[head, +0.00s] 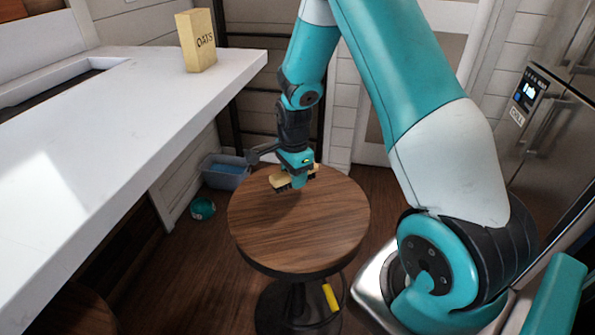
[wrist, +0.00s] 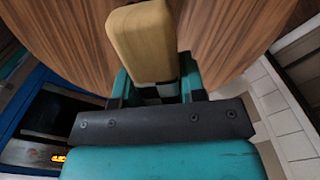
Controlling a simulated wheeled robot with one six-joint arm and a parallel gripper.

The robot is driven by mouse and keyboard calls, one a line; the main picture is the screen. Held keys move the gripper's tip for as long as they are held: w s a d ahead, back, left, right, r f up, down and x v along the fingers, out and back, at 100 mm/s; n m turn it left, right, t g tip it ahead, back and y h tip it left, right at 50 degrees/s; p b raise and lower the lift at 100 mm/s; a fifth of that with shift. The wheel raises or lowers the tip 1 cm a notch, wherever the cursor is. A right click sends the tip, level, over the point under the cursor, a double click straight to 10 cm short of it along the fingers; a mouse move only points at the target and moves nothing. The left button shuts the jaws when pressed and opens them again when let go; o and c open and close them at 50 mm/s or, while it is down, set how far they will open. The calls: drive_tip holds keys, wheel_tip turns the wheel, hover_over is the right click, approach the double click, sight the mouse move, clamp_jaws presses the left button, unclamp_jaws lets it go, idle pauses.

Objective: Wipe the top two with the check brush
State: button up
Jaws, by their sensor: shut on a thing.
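My gripper (head: 300,181) is over the far part of a round wooden top (head: 300,222), shut on a brush. The brush (head: 281,180) has a pale wooden body with dark bristles below it. In the wrist view the brush (wrist: 143,42) sticks out beyond my gripper (wrist: 160,92), and a black-and-white check patch shows between the fingers. The wooden top is bare apart from the brush over it. I cannot tell whether the bristles touch the wood.
A grey-blue bin (head: 225,172) and a teal round thing (head: 203,208) are on the floor. Another brown rounded surface (head: 75,312) shows at lower left. A steel fridge (head: 545,130) is at right.

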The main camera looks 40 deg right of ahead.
drive_tip(key=shift+r+p, duration=0.7)
drive_tip(key=shift+r, duration=0.45)
